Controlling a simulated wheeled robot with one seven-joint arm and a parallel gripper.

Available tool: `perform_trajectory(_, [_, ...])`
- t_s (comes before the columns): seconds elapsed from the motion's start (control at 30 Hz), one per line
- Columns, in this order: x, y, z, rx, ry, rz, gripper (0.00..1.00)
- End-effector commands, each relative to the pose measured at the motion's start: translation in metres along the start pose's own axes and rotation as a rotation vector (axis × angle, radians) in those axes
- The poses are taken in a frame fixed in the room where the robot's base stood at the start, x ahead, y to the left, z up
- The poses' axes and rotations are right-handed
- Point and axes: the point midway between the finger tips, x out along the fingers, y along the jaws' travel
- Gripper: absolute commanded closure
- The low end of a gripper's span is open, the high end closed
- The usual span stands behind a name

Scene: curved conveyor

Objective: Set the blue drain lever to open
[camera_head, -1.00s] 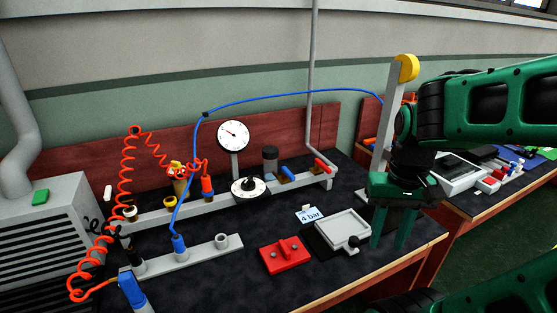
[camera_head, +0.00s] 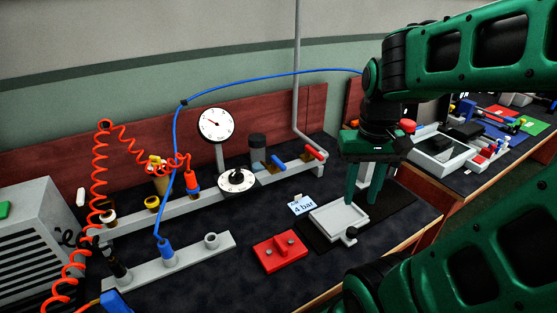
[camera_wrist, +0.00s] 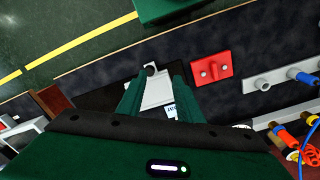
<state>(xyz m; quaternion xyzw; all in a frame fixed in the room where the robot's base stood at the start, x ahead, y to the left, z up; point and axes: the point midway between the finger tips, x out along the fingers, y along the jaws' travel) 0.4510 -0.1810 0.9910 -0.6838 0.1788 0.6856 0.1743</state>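The blue lever (camera_head: 277,162) sits on the grey pipe manifold (camera_head: 225,181) at the back of the bench, beside a dark cylinder and left of a red lever (camera_head: 313,152). It is small in the head view, and whether it is set open or closed is hard to tell. I cannot make it out in the wrist view.
A grey tray (camera_head: 338,219), a red block (camera_head: 280,252) and a "4 bar" card (camera_head: 302,205) lie on the bench. A blue hose (camera_head: 270,78) arches overhead.

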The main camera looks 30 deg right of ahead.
Motion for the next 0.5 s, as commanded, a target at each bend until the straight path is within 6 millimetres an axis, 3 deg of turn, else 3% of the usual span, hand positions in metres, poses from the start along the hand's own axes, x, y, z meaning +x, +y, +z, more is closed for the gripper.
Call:
perform_trajectory(0.23, [-0.028,-0.048,-0.105,-0.175,0.003,0.026,0.67])
perform_trajectory(0.5, [-0.030,-0.121,-0.207,-0.379,0.002,0.017,0.67])
